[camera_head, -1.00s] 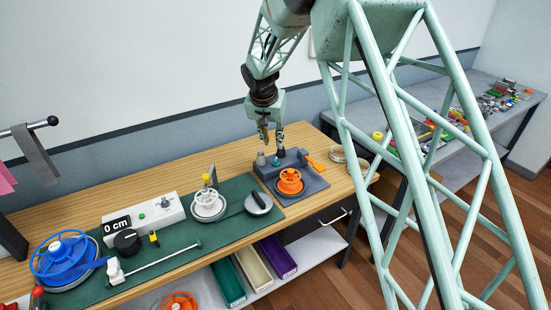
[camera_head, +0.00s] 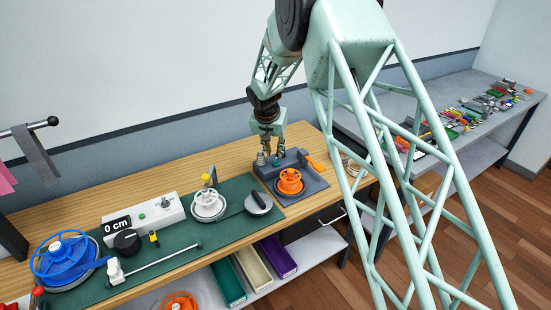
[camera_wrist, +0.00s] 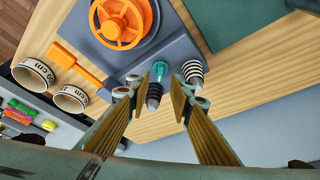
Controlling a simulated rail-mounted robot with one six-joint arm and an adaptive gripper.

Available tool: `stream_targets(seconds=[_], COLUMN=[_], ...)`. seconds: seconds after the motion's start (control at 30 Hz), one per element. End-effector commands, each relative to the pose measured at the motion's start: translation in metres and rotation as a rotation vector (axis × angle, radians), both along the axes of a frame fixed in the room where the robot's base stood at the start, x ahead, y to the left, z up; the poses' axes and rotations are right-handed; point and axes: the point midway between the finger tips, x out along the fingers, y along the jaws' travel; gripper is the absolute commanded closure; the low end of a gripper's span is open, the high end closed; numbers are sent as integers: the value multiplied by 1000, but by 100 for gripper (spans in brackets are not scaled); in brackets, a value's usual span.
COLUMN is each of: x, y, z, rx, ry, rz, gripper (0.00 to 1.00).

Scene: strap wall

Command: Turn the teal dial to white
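The small teal dial (camera_head: 276,161) sits at the back of the grey base that carries an orange handwheel. It also shows in the wrist view (camera_wrist: 160,68) as a teal knob just beyond my fingertips. A dark-and-white ringed post (camera_wrist: 193,72) stands to its right there, and a grey cone-tipped post (camera_wrist: 154,95) shows nearer, between the fingers. My gripper (camera_head: 274,152) is open, pointing down over the back of the base. In the wrist view its fingers (camera_wrist: 158,98) are spread and empty, with the teal dial between their lines. White marks around the dial cannot be made out.
The orange handwheel (camera_head: 290,181) is close in front of the dial. A green mat (camera_head: 150,262) holds a white gauge box (camera_head: 165,213) and a blue handwheel (camera_head: 65,257) to the left.

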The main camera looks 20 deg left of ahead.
Motion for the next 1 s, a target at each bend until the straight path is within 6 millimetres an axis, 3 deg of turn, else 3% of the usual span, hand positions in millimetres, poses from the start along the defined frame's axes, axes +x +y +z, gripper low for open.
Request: stream_targets(seconds=[0.4,1.0], x=[17,22], y=[2,2], z=[-39,-52], rx=[0,1], ry=[0,-1], rz=[-1,0], gripper=[80,80])
